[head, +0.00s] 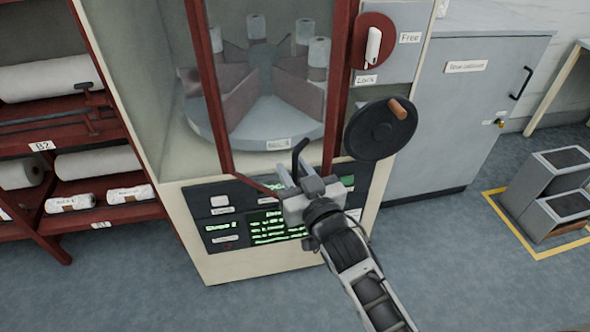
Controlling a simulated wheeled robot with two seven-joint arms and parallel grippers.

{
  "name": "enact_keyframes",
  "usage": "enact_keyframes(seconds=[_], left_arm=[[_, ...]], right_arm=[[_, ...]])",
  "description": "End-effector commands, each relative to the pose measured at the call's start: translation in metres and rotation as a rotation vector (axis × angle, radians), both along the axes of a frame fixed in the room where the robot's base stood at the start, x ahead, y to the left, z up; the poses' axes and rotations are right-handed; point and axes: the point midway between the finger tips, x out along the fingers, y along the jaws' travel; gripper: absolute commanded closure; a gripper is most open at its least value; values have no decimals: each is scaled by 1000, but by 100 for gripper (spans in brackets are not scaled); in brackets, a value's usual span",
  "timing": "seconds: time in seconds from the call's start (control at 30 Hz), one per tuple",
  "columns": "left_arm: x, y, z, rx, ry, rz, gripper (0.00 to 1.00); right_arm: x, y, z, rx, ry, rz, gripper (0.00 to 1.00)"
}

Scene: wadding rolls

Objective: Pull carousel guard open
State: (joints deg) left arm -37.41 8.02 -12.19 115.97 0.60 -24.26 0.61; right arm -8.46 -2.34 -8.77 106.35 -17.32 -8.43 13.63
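The carousel guard (208,75) is a clear panel in a dark red frame on the front of a cream machine. Behind it, a grey round carousel (270,125) with dividers holds several white rolls (318,52). A black bent handle (299,150) stands at the guard's lower edge. My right gripper (297,178) is at this handle, whose lower part runs down between the fingers. The fingers look close to it, but whether they grip it is too small to tell. The gripper hides part of the guard's lower edge. My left gripper is not in view.
A red lock knob (373,41) with a white lever, between Free and Lock labels, and a black handwheel (380,130) sit right of the guard. A control panel (225,222) is below. A roll shelf (50,135) stands left, a grey cabinet (470,100) right.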

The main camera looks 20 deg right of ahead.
Motion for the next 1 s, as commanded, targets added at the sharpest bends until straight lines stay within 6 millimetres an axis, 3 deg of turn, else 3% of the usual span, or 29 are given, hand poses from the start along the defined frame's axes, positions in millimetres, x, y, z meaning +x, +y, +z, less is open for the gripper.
enact_keyframes(seconds=[0.23,0.37,0.8,1.0], left_arm=[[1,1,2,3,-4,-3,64],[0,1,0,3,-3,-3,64],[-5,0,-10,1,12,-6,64],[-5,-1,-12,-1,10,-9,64]], right_arm=[[-1,-1,-1,1,2,-1,71],[-13,-2,-2,1,3,-1,71],[-112,-12,-3,1,6,-1,71],[-144,-15,-2,1,3,0,71]])
